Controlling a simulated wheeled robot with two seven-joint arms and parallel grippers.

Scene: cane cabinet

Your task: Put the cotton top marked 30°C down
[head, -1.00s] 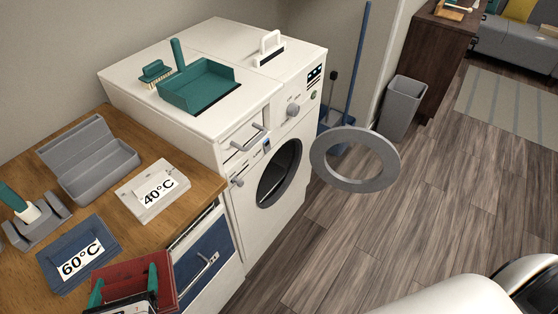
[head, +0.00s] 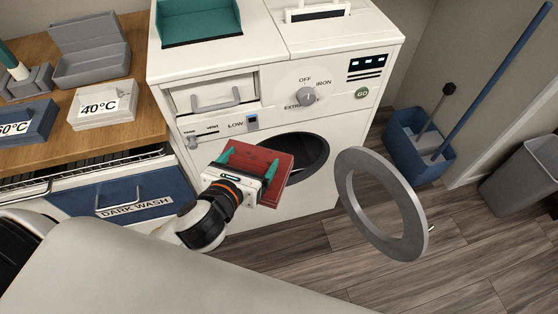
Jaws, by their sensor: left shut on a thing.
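My left gripper (head: 248,164) is shut on a red folded cloth (head: 284,187), which I take to be the cotton top. No 30°C mark shows on it in this view. The gripper holds it tilted, up off any surface, in front of the washer's round opening (head: 312,150). The cloth covers the lower left part of the opening from view; I cannot tell whether it reaches inside. The round door (head: 351,196) stands swung open to the right. My right gripper is not in view.
Below is a blue drawer marked DARK WASH (head: 75,197). A blue bucket (head: 402,150) with a mop and a grey bin (head: 525,180) stand at the right.

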